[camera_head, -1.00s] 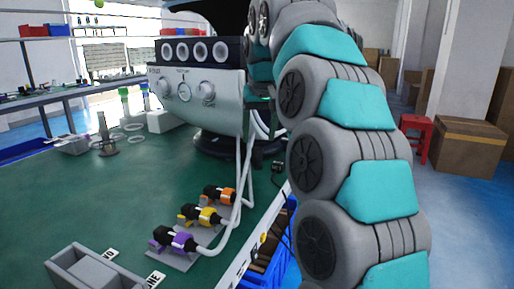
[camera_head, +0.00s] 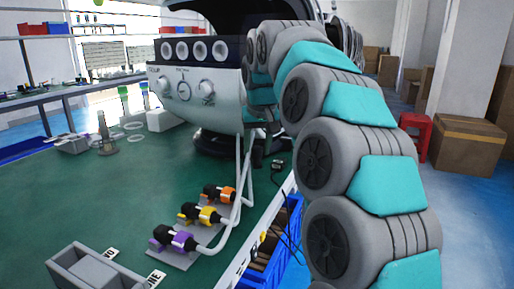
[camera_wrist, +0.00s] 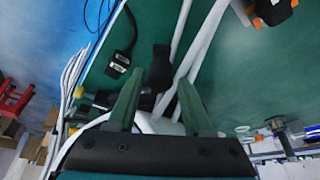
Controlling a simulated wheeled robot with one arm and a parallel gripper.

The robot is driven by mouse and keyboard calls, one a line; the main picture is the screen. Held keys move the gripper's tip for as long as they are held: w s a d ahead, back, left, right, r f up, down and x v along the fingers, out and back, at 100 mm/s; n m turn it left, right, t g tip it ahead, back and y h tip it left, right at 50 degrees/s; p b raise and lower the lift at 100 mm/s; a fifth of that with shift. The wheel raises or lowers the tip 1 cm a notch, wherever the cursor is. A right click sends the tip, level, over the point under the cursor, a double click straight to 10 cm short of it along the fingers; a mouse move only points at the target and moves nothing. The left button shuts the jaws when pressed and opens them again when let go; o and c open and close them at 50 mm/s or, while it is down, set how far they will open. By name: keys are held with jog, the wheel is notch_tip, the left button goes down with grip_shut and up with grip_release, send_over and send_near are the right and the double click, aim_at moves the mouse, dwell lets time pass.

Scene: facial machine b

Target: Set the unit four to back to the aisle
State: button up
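The facial machine (camera_head: 195,88) stands on the green table, with a row of round ports above a pale panel with knobs. White hoses (camera_head: 240,165) run down from it to an orange handpiece (camera_head: 222,193), a yellow handpiece (camera_head: 202,213) and a purple handpiece (camera_head: 172,238), each lying on a holder. Which thing is unit four I cannot tell. In the wrist view my gripper (camera_wrist: 160,90) is open, its two green fingers apart above the table. A black part (camera_wrist: 161,68) and white hoses show around and between the fingers; contact is unclear. My gripper is hidden in the head view.
A grey tray (camera_head: 62,262) with labels beside it sits at the front left. A blue crate (camera_head: 282,245) is beyond the table's right edge. A black box on a cable (camera_wrist: 118,65) lies near the edge. A red stool (camera_head: 414,136) and cardboard boxes (camera_head: 466,145) stand right.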

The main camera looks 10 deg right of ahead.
grip_shut()
dwell(1.1)
